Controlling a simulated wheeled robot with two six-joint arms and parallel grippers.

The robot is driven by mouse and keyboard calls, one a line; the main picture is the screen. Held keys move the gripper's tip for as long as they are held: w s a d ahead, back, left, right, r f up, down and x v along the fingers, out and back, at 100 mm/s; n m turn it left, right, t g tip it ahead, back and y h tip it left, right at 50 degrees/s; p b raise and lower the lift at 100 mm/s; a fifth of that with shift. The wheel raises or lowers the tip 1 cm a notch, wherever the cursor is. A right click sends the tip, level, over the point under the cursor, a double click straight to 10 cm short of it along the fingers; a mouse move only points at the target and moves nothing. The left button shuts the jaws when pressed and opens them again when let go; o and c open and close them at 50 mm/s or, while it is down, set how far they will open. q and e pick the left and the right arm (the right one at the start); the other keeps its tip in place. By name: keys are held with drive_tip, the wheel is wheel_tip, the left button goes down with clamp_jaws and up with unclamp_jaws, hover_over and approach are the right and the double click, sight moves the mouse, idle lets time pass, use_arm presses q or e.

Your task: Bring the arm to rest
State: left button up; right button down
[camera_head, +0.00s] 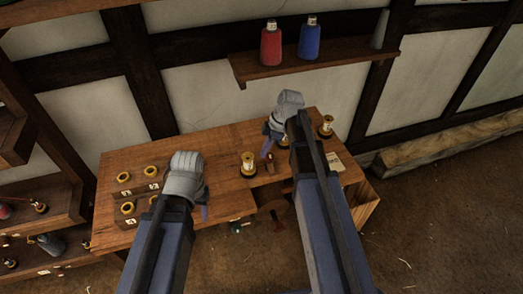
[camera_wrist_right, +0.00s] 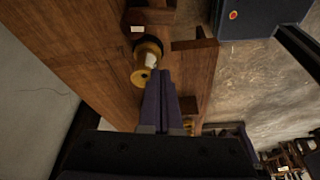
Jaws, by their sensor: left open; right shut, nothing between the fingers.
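My left gripper (camera_head: 204,213) hangs over the front part of the wooden table, right of the yellow rings; its fingers are mostly hidden behind the wrist, open and empty. My right gripper (camera_head: 267,148) is over the right half of the table, between two brass-ended spools. In the right wrist view its dark fingers (camera_wrist_right: 163,78) are shut with nothing between them. Their tips are close beside a spool (camera_wrist_right: 147,58) with a pale winding; I cannot tell whether they touch it.
The table (camera_head: 225,150) carries several yellow rings (camera_head: 123,178) on its left, a spool (camera_head: 248,164) in the middle and another spool (camera_head: 326,126) at the right. A wall shelf (camera_head: 340,56) behind holds a red bottle (camera_head: 271,46) and a blue bottle (camera_head: 310,40). Side shelves stand left.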

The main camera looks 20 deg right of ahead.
drive_tip(key=shift+r, duration=0.1)
idle(0.5)
drive_tip(key=s+a+f+m+g+h, duration=0.1)
drive_tip(key=s+a+m+h, duration=0.4)
drive_tip(key=s+a+m, duration=0.6)
drive_tip(key=s+a, duration=0.3)
drive_tip(key=s, duration=0.3)
drive_tip(key=shift+s+a+m, duration=0.15)
drive_tip(key=shift+s+m, duration=0.05)
drive_tip(key=shift+m, duration=0.1)
